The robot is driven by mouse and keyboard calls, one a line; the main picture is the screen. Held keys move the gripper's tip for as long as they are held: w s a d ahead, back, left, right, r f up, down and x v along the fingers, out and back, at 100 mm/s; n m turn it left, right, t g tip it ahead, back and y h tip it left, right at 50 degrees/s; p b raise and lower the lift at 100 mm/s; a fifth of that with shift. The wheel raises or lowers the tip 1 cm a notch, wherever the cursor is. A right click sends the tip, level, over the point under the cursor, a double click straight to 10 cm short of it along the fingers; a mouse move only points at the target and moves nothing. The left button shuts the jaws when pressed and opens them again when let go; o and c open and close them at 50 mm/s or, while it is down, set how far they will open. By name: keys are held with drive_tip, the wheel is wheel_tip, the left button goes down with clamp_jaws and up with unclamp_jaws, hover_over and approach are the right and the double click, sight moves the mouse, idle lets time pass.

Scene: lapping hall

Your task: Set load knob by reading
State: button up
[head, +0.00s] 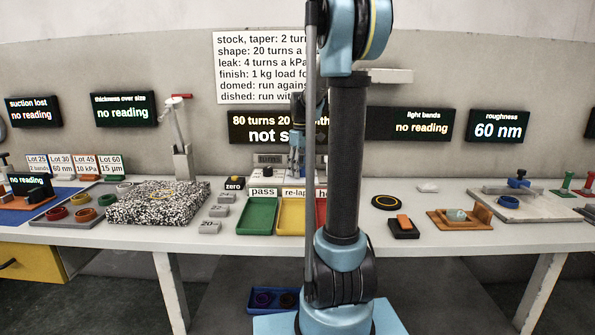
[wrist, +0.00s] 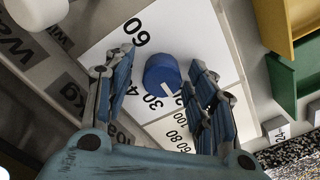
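A blue knob (wrist: 162,75) with a white pointer line sits on a white panel (wrist: 108,44) in the wrist view. Around it are printed numbers, among them 60, 30, 80 and 100. My gripper (wrist: 162,62) is open, one finger on each side of the knob; I cannot tell whether either touches it. In the head view my gripper (head: 297,172) is over the table's middle, partly behind my arm. The roughness display (head: 498,126) reads 60 nm. The wall sheet (head: 262,65) includes "finish: 1 kg load", its end hidden by my arm.
A black display (head: 262,127), partly hidden, reads "80 turns 20". The light bands display (head: 415,124) shows no reading. Green (head: 258,216) and yellow (head: 291,217) trays stand at the table's front. A speckled granite block (head: 155,205) lies left. A white rounded part (wrist: 36,12) is near the knob panel.

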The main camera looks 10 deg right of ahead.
drive_tip(key=c, duration=0.8)
drive_tip(key=shift+a, duration=0.15)
drive_tip(key=shift+c, duration=0.2)
drive_tip(key=shift+m, duration=0.3)
drive_tip(key=m, duration=0.3)
drive_tip(key=shift+m, duration=0.3)
drive_tip(key=shift+s+m, duration=0.1)
drive_tip(key=shift+m, duration=2.2)
